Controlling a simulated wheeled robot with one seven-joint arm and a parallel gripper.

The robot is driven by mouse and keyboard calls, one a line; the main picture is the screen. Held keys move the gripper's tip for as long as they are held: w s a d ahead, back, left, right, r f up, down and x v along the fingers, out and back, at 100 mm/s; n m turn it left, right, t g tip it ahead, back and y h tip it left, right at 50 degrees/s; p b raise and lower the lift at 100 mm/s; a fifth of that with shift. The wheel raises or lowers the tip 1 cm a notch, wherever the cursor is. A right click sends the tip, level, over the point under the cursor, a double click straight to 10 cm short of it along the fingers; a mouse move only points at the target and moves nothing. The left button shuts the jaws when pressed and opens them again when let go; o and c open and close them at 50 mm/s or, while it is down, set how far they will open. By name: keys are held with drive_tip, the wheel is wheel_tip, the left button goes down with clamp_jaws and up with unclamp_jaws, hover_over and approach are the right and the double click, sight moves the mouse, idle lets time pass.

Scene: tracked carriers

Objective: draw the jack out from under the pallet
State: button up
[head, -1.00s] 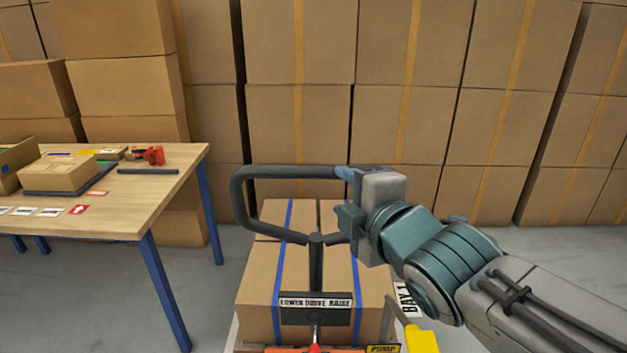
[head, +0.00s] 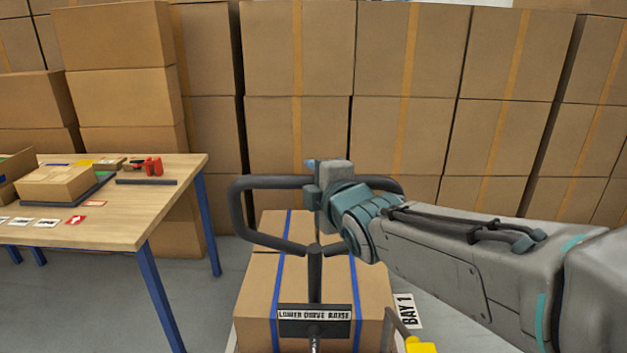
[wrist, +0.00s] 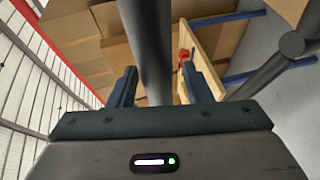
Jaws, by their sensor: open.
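The jack's dark loop handle (head: 240,212) stands upright at the centre of the head view, above its stem and a plate (head: 314,321) lettered for lower, drive and raise. My gripper (head: 314,183) is at the top bar of the loop. In the wrist view the handle bar (wrist: 152,50) runs between the two open fingers of my gripper (wrist: 160,88), with no clear grip on it. The boxes (head: 257,290) with blue straps stand behind the handle. The pallet under them is mostly hidden, and the jack's forks are out of view.
A wooden table (head: 150,220) with blue legs, holding parcels and a red tool (head: 147,165), stands at the left. A wall of stacked cartons (head: 300,50) closes the back. A BAY 1 sign (head: 408,311) lies on the floor at right. Grey floor is bare at left.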

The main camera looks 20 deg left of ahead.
drive_tip(key=shift+w+a+f, duration=0.1)
drive_tip(key=shift+w+a, duration=0.3)
drive_tip(key=shift+w, duration=0.1)
drive_tip(key=shift+c, duration=0.4)
clamp_jaws()
drive_tip(key=shift+f, duration=0.1)
